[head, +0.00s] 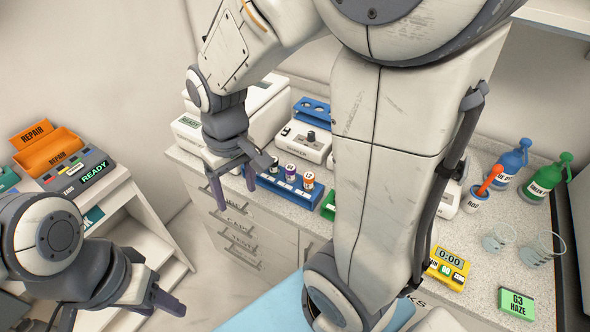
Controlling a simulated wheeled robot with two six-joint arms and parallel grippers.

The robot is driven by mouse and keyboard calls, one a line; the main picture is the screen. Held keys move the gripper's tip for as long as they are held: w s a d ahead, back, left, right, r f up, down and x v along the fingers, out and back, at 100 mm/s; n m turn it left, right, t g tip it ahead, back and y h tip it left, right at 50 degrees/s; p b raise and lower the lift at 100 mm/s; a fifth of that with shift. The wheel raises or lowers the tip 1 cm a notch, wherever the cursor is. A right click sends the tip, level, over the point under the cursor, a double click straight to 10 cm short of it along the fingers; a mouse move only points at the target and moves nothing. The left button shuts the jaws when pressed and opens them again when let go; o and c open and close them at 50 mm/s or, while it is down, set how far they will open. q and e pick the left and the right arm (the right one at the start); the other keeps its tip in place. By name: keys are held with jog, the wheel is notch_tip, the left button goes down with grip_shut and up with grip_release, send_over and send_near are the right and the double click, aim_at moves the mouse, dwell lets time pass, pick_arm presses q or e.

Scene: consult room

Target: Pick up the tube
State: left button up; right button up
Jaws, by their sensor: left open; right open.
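Several small tubes or vials stand upright in a blue rack (299,195) on the counter. One has a purple label (289,174) and one an orange label (308,181); I cannot tell which is the task's tube. My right gripper (233,185) points downward, open and empty, in front of the counter edge, left of the blue rack and apart from it. My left gripper (160,302) is at the lower left, open, near the white stepped unit and far from the rack. My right arm hides the middle of the counter.
White devices (305,140) stand behind the rack. A yellow timer (448,268), glass beakers (538,250), a blue bottle (511,162), a green bottle (545,181) and a green box (517,303) occupy the right counter. An orange REPAIR bin (48,152) stands at left. Floor between is clear.

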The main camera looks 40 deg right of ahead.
jog(key=w+d+f+m, duration=0.2)
jog(key=w+d+m, duration=0.15)
jog(key=d, duration=0.75)
jog(key=m, duration=0.3)
send_near(309, 176)
jog(key=shift+w+a+f+n+h, duration=0.1)
jog(key=shift+w+a+n+h, duration=0.1)
jog(key=shift+a, duration=0.15)
jog(key=shift+w+a+f+n+h, duration=0.1)
jog(key=shift+w+a+f, duration=0.1)
jog(key=shift+a, duration=0.15)
jog(key=f, duration=0.2)
jog(key=d+f, duration=0.1)
jog(key=f, duration=0.2)
jog(key=shift+s+d+p, duration=0.1)
jog(key=shift+s+p, duration=0.1)
jog(key=shift+p, duration=0.15)
notch_tip(309, 176, down, 4)
jog(key=shift+s+f+p, duration=0.1)
jog(key=shift+f+p, duration=0.15)
jog(key=shift+p, duration=0.55)
jog(key=shift+f, duration=0.6)
grip_shut()
